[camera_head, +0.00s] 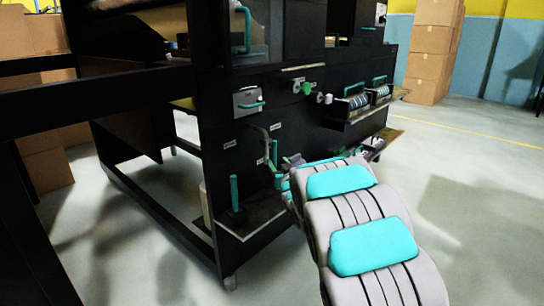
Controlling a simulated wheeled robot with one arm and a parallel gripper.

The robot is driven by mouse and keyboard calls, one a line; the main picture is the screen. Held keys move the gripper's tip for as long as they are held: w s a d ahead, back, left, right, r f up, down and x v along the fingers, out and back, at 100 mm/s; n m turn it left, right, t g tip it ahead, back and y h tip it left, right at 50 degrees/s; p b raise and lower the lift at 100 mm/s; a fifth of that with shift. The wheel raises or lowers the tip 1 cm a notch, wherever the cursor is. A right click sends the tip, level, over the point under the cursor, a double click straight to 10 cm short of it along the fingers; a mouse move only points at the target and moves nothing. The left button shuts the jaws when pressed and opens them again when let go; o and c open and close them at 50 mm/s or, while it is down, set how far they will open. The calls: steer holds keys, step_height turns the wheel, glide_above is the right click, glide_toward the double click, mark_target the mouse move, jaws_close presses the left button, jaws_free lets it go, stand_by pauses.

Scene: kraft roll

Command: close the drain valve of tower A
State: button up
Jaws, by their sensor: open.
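A grey curved pipe (265,137) with an upright teal lever (274,153) is on the black machine's side panel, beside small white labels (276,127). It may be a drain valve; the labels are too small to read, so I cannot tell which one belongs to tower A. My gripper (286,168) is at the far end of my grey and teal arm, low in front of the panel, just right of the teal lever. My arm hides part of it and the panel behind. It appears empty; contact with the lever cannot be made out.
Another upright teal handle (234,193) stands on a low black ledge (252,217). A teal-handled plate (248,101), a green knob (307,88) and black boxes (352,103) project from the panel. Cardboard boxes (433,55) stand at the back right. The floor (470,190) at right is clear.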

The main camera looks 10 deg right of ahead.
steer(key=w, duration=0.7)
steer(key=shift+w+a, duration=0.35)
steer(key=shift+a, duration=0.1)
steer(key=shift+c, duration=0.3)
jaws_close()
stand_by(0.9)
